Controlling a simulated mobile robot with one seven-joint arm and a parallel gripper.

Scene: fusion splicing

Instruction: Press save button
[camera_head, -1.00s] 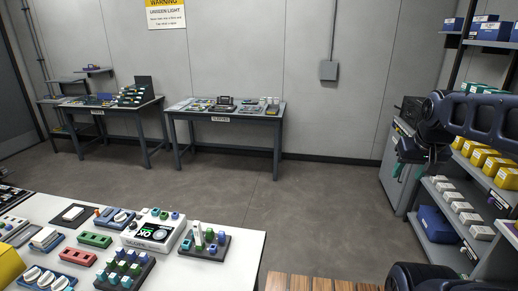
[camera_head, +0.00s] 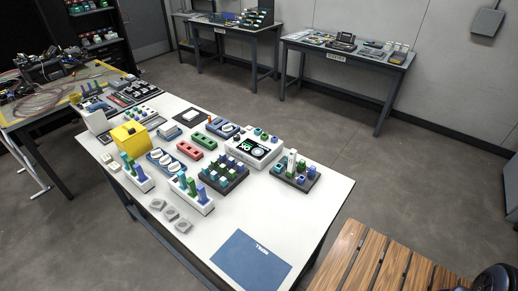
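A white device (camera_head: 254,148) with a dark screen showing a green "OK" and a round dial sits on the white worktable (camera_head: 216,262). Small green and blue buttons are on its top edge. No label reading "save" is legible at this size, so I cannot tell which button is the save button. My gripper is out of view. Only a dark part of my arm shows at the bottom right corner, far to the right of the device.
A dark tray (camera_head: 297,181) with small parts and a yellow box (camera_head: 130,136) share the table with several racks. A blue mat (camera_head: 250,262) lies at the near end. A slatted wooden bench (camera_head: 372,262) stands to the right, with open floor beyond.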

